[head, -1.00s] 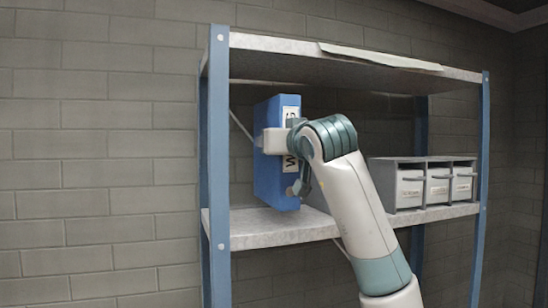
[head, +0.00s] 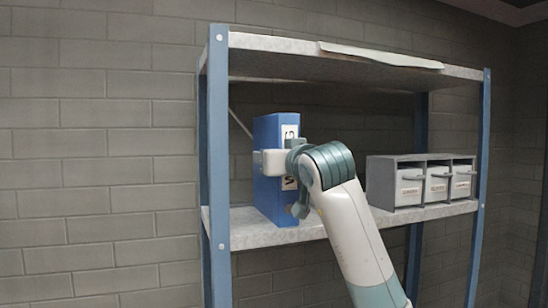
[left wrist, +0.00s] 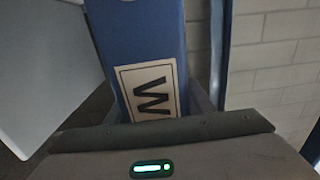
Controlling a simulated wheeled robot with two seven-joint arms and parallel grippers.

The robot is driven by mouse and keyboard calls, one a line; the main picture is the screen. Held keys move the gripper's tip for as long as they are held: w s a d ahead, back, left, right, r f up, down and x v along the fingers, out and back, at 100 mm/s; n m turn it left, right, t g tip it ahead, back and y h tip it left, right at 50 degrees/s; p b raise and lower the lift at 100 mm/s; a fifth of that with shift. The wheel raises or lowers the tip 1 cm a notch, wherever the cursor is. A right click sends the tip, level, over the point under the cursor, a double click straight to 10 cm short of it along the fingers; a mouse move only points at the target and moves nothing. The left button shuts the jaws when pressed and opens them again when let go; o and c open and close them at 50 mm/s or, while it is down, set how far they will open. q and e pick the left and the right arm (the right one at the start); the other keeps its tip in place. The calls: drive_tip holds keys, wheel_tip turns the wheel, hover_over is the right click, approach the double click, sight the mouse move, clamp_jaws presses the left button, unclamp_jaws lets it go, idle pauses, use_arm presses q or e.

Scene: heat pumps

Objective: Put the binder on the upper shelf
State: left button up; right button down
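The blue binder (head: 278,205) stands upright at the left end of the shelf board (head: 244,228) that also carries the drawer bins. Its underside is at the board's surface; I cannot tell for sure whether it bears its full weight. My left gripper (head: 287,160) is shut on the binder at mid-height, with a pale finger against its left side; the far finger is hidden. In the left wrist view the binder's blue spine (left wrist: 135,40) with a white "W" label fills the middle, close to the gripper body. My right gripper is not in view.
A grey unit of drawer bins (head: 408,160) stands to the right on the same board. The top board (head: 290,45) lies above the binder, with a flat sheet (head: 380,56) on it. A blue post (head: 217,150) stands just left of the binder.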

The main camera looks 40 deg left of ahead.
use_arm(q)
drive_tip(key=shift+o, duration=0.3)
drive_tip(key=shift+r, duration=0.2)
drive_tip(key=b+v, duration=0.4)
drive_tip(key=v, duration=0.8)
drive_tip(key=shift+b, duration=0.3)
drive_tip(key=shift+f, duration=0.1)
